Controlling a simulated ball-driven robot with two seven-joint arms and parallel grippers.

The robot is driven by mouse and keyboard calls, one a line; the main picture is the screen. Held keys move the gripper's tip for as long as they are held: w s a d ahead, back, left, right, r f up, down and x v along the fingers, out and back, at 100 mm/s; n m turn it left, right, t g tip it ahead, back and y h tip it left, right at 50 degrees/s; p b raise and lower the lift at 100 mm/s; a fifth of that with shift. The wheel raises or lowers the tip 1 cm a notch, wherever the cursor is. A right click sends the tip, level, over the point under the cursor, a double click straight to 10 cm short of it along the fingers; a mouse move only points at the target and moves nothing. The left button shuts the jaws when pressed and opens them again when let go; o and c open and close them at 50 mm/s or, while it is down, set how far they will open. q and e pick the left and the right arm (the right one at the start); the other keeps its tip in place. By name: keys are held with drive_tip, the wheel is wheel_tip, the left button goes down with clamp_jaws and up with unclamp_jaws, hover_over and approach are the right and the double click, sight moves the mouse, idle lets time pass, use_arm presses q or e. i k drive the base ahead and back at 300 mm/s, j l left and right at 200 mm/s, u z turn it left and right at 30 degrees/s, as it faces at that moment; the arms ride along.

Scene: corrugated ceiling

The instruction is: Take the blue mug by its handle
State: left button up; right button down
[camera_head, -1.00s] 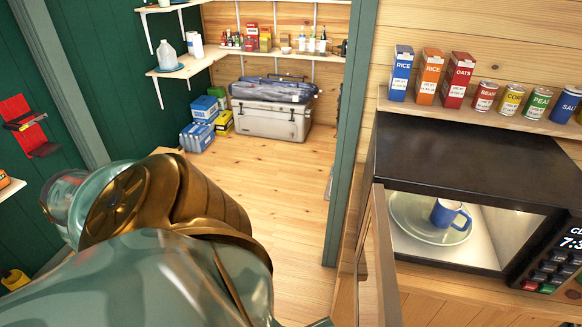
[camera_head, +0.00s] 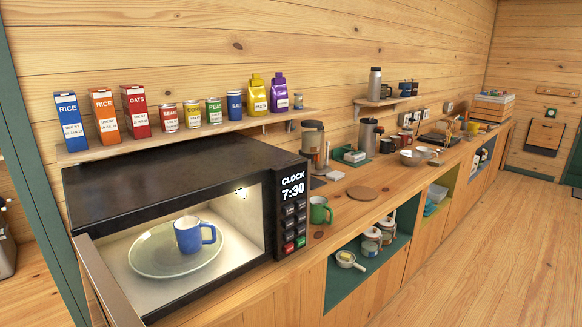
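The blue mug (camera_head: 188,236) stands upright on a round glass plate (camera_head: 150,262) inside the open microwave (camera_head: 165,160). Its handle points to the right, and its inside looks white. The microwave door (camera_head: 106,284) is swung open on the left side of the opening. Neither of my grippers shows in this view.
A shelf (camera_head: 205,132) above the microwave holds boxes, cans and bags. Open floor (camera_head: 480,250) lies at the right.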

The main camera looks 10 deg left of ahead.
sight(189, 238)
drive_tip(key=u, duration=1.4)
drive_tip(key=l+z, duration=0.1)
drive_tip(key=l, duration=0.25)
